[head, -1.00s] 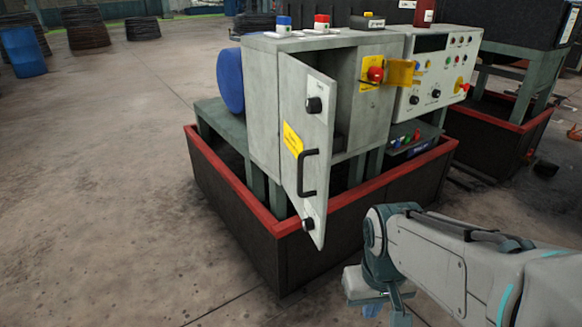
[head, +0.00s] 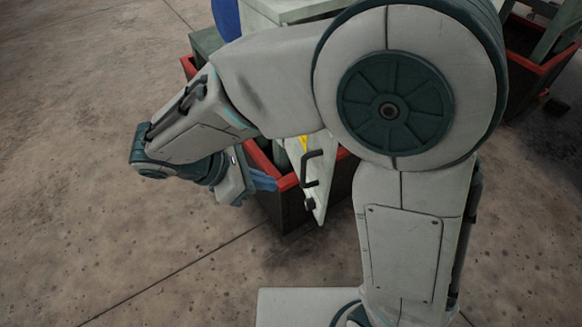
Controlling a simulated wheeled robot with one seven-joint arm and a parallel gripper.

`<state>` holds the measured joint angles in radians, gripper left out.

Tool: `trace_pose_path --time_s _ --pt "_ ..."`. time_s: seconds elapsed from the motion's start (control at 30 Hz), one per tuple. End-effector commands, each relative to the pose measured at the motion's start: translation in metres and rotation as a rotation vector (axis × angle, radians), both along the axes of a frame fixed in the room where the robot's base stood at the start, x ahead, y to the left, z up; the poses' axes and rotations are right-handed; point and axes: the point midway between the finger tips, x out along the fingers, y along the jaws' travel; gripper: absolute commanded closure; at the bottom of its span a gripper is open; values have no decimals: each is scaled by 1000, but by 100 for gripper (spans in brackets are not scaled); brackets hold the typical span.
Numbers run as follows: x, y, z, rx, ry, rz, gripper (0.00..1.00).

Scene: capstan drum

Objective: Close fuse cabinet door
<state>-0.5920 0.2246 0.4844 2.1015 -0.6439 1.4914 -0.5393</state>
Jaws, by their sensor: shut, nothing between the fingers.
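The grey fuse cabinet (head: 285,10) is mostly hidden behind my arm, with only part of its top showing. Its door (head: 319,196) stands open, and its lower part shows below my arm. A black bar handle (head: 308,168) and a dark round knob (head: 309,204) are on the door. My gripper (head: 265,180) is shut and empty. It appears to the left of the door, apart from the handle in the picture. Its exact distance from the door cannot be told.
A dark tub with a red rim (head: 286,182) surrounds the cabinet's base. Another red-rimmed tub (head: 535,55) stands at the upper right. A blue drum-like part (head: 226,18) is left of the cabinet. Concrete floor (head: 80,150) on the left is clear.

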Motion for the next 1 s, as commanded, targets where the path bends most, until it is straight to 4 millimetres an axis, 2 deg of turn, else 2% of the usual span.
trace_pose_path --time_s 0.47,0.7,1.0 --pt "22 -66 -69 1 1 -9 100" --pt "32 -95 -65 3 -2 -10 100" --pt "34 -101 -65 3 -2 -7 100"
